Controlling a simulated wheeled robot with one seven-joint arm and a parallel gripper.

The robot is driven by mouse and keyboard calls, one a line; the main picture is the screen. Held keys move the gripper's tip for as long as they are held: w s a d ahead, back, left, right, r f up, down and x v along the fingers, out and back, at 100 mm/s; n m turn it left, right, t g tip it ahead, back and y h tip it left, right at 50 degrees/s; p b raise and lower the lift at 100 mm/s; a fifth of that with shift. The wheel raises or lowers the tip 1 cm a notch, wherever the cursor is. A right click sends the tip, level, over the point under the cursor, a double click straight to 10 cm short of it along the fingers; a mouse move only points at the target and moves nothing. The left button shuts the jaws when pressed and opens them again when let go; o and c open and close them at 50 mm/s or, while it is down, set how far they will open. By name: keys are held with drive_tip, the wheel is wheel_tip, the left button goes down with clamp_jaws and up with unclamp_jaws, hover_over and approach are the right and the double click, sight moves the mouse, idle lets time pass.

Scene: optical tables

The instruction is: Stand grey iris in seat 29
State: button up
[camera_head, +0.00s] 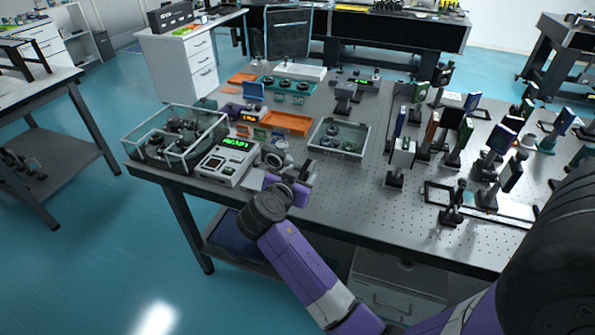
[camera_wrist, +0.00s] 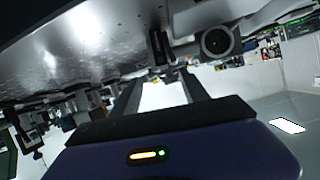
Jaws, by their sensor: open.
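My gripper (camera_wrist: 161,78) is open in the wrist view, with nothing seen between its two fingers. In the head view my purple arm reaches over the near edge of the optical table (camera_head: 345,205), beside the readout box. A grey round-bodied part (camera_head: 277,154) stands just beyond my wrist. In the wrist view a grey ring-shaped part with a dark round opening (camera_wrist: 217,41) lies just beyond and right of the fingers, apart from them. I cannot tell whether either is the grey iris. No seat number is legible, so seat 29 cannot be picked out.
A glass-walled case (camera_head: 176,138) and a readout box with green digits (camera_head: 227,161) stand left of my gripper. A grey tray of round parts (camera_head: 339,139) and an orange tray (camera_head: 287,122) lie behind. Several upright mounted optics crowd the right. Bare tabletop lies near front centre.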

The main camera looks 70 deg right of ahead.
sight(308, 166)
drive_tip(key=shift+p+x, duration=0.7)
drive_tip(key=shift+x, duration=2.05)
drive_tip(key=shift+r, duration=0.1)
clamp_jaws()
drive_tip(key=shift+w+r, duration=0.1)
drive_tip(key=shift+r, duration=0.05)
